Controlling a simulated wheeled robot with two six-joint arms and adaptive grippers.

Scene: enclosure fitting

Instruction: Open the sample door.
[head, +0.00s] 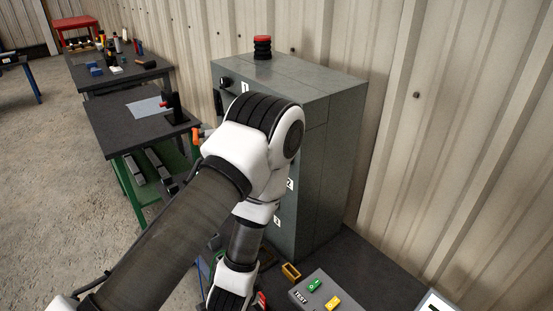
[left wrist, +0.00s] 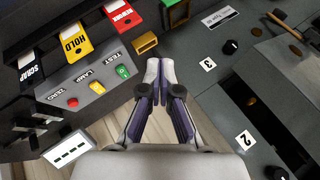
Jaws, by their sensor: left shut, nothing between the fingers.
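The grey cabinet (head: 335,130) stands against the wall, its front partly hidden behind my left arm. In the left wrist view its grey front (left wrist: 225,75) shows number plates 3 (left wrist: 208,64) and 2 (left wrist: 246,139), a black knob (left wrist: 231,46) and a dark round knob. I read no "sample" label, so I cannot tell which panel is the sample door. My left gripper (left wrist: 160,66) is shut and empty, pointing between the cabinet front and the button box. In the head view the gripper's fingers are hidden. My right gripper is out of view.
The button box (head: 327,293), with green and yellow buttons, stands near the cabinet's foot beside a small yellow holder (head: 291,271).

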